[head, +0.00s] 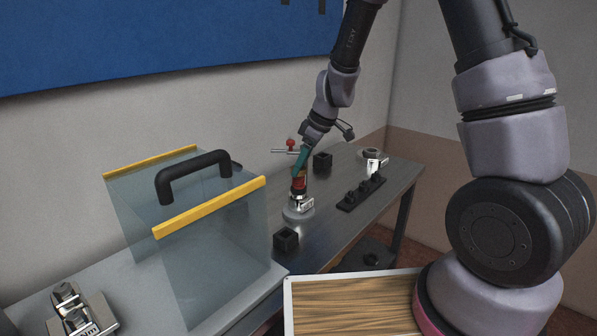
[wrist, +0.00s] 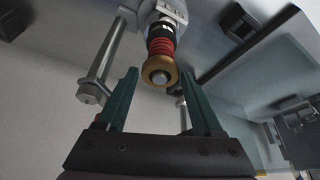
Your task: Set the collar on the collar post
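My gripper (head: 299,174) points down over the metal bench in the head view. In the wrist view its two teal fingers (wrist: 160,74) are apart. Between and just beyond their tips is an upright fitting with a brass-coloured round end (wrist: 159,71) and red and black rings (wrist: 161,44). I cannot tell whether the fingers touch it. In the head view the fitting's red part (head: 299,183) stands on a silver base (head: 299,207), partly hidden by the fingers. I cannot tell which piece is the collar or which is the collar post.
A black rack (head: 361,193) is right of the silver base. Black blocks stand in front (head: 286,239) and behind (head: 323,161). A red-knobbed rod (head: 290,146) is close left of the gripper. A clear cover with a black handle (head: 192,174) stands left. A silver ring-topped fitting (head: 374,158) is back right.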

